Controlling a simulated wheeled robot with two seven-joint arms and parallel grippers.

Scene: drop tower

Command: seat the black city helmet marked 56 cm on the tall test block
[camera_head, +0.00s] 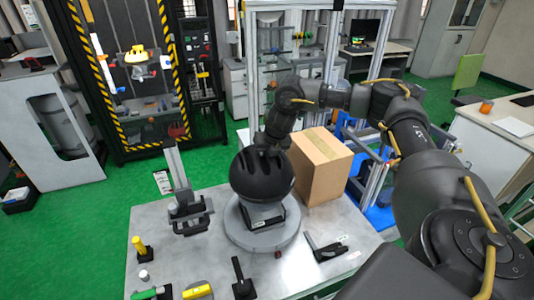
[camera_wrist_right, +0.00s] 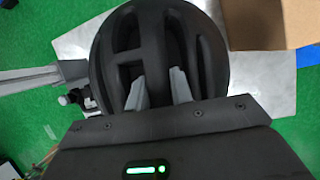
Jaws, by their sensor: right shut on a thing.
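A black vented helmet (camera_head: 262,172) is above a grey round base (camera_head: 262,238) on the metal table. Below the helmet a dark block part with a small pale label (camera_head: 264,217) shows. The rest of any block is hidden under the helmet, and I cannot tell whether the helmet rests on it. No 56 cm mark can be read. My right gripper (camera_head: 266,143) is shut on the helmet at its top. In the right wrist view its two grey fingers (camera_wrist_right: 158,92) reach into the vents of the helmet (camera_wrist_right: 150,40). My left gripper is not in view.
A cardboard box (camera_head: 320,165) stands close behind the helmet on the right. A grey upright post stand (camera_head: 183,190) is to its left. Small tools, including a black clamp-like one (camera_head: 325,247) and a yellow-handled one (camera_head: 140,246), lie along the front of the table (camera_head: 205,255).

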